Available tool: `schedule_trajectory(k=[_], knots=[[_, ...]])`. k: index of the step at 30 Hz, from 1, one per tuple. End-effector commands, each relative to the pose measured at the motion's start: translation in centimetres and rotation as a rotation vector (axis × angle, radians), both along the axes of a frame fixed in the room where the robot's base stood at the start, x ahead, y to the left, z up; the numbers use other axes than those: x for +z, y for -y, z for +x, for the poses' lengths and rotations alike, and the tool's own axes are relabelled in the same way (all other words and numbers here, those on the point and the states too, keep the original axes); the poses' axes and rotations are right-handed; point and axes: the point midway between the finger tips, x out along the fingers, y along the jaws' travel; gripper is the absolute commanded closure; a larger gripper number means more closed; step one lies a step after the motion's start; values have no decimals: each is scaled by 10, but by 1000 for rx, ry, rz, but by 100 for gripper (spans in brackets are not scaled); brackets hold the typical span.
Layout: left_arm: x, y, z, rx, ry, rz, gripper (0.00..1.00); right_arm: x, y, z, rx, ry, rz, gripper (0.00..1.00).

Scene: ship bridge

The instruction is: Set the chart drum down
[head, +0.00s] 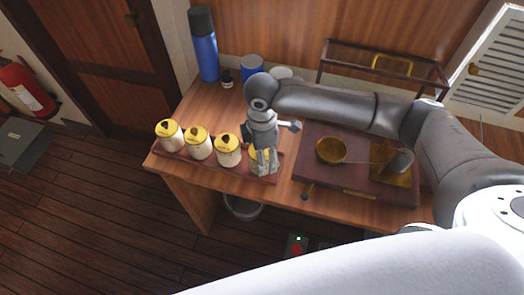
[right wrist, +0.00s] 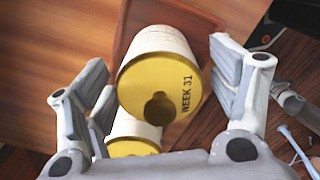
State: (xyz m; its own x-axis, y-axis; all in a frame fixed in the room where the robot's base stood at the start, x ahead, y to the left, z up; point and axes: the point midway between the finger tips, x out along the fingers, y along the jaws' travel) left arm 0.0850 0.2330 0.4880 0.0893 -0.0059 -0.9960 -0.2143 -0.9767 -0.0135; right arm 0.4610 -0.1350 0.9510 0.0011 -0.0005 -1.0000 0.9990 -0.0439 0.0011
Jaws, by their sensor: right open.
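Several cream chart drums with yellow lids (head: 198,143) stand in a row on a narrow reddish tray (head: 215,164) at the desk's front left. My right gripper (head: 265,168) points down over the drum at the row's right end and partly hides it. In the right wrist view, a drum lettered "WEEK 31" (right wrist: 158,75) stands between my right gripper's spread fingers (right wrist: 165,85), with gaps visible on both sides. A second drum (right wrist: 135,138) shows just below it, partly hidden by the gripper's body. My left gripper is out of view.
A brass instrument on a dark base (head: 331,150) sits right of the tray, under my right arm. A glass case (head: 380,70) stands at the back right. A bin (head: 243,208) is below the desk.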

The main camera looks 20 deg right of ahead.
Motion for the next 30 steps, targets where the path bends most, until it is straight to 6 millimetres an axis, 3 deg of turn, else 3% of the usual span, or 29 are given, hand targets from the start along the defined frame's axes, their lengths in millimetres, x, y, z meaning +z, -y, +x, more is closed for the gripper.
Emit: schedule_trajectory(k=[10, 24, 30], knots=[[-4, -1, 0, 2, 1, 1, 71, 12, 0, 1, 0, 4, 1, 19], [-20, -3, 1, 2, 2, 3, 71, 105, -1, 1, 0, 3, 2, 19], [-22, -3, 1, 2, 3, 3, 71, 122, 0, 0, -1, 0, 0, 19]])
